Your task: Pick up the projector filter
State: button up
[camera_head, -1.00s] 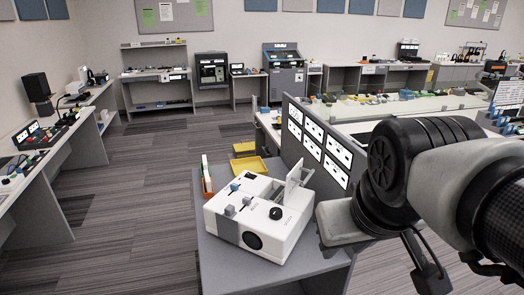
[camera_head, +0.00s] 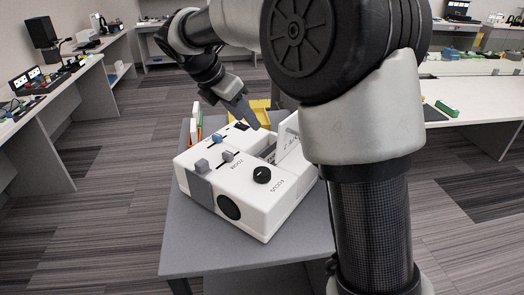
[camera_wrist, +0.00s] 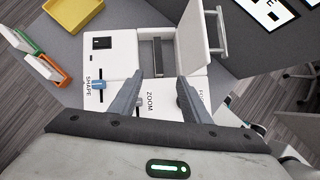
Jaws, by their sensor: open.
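A white projector (camera_head: 243,190) with a grey band stands on a grey table. Its hatch cover (camera_head: 289,135) stands raised, and it also shows in the wrist view (camera_wrist: 195,30). Beside the cover is an open recess (camera_wrist: 168,52) with a grey piece (camera_wrist: 157,58) in it; I cannot tell for sure if this is the projector filter. My gripper (camera_head: 250,117) is above the back of the projector, tilted down. In the wrist view its fingers (camera_wrist: 158,88) are apart with nothing between them, just short of the recess.
A yellow tray (camera_wrist: 72,12) and upright orange and green items (camera_wrist: 40,62) are near the projector's back left. A panel with white labels (camera_wrist: 268,12) stands beyond the hatch cover. The grey table (camera_head: 215,258) has clear room in front.

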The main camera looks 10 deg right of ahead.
jog(key=b, duration=0.2)
send_near(270, 150)
jog(key=shift+x, duration=1.25)
jog(key=shift+b+x, duration=0.75)
jog(key=shift+x, duration=2.3)
jog(key=shift+w, duration=0.1)
grip_shut()
